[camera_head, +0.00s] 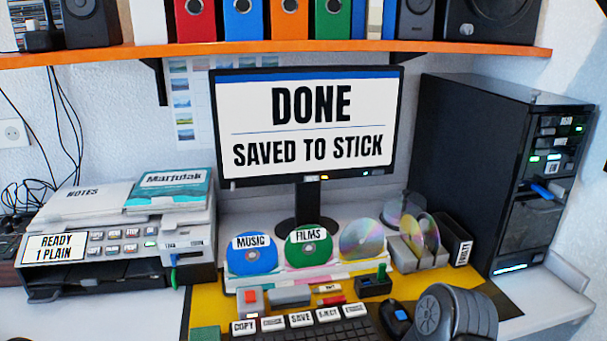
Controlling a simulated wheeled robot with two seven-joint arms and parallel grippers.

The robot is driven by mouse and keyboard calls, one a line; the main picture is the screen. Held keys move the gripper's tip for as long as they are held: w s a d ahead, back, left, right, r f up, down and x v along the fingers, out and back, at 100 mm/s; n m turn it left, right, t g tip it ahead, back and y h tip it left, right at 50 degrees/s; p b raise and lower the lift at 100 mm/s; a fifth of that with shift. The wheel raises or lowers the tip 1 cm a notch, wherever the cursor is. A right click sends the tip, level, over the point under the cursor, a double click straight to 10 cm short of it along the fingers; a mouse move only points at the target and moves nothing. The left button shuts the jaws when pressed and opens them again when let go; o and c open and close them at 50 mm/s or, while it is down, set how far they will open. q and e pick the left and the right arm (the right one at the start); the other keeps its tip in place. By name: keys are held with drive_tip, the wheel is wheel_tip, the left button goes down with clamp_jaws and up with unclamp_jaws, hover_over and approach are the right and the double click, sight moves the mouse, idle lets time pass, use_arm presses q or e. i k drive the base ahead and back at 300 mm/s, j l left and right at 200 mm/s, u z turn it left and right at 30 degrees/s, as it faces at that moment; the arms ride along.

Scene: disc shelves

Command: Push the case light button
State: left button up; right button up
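The black computer case (460,165) stands upright at the right of the desk. Its narrow front panel faces right and forward, with drive slots, small white labels and green lights (545,157) in the upper part. The labels are too small to read surely, so I cannot tell which button is the case light button. A pale blue-white strip (510,268) glows low on the front. A blue stick (543,192) protrudes from the panel. Neither gripper's fingers are in view.
A dark ribbed rounded shape (455,312), perhaps part of my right arm, covers the desk at bottom right. The monitor (306,125) reads "DONE SAVED TO STICK". A printer (115,240) is at left, discs (308,246) in the middle. White desk (545,300) is clear before the case.

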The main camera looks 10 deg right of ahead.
sight(540, 257)
drive_tip(key=l+z, duration=0.2)
drive_tip(key=z, duration=0.2)
drive_tip(key=l+z, duration=0.2)
drive_tip(key=z, duration=0.15)
drive_tip(key=l+z, duration=0.2)
drive_tip(key=z, duration=0.2)
drive_tip(key=i+l+z, duration=0.1)
drive_tip(key=z, duration=0.25)
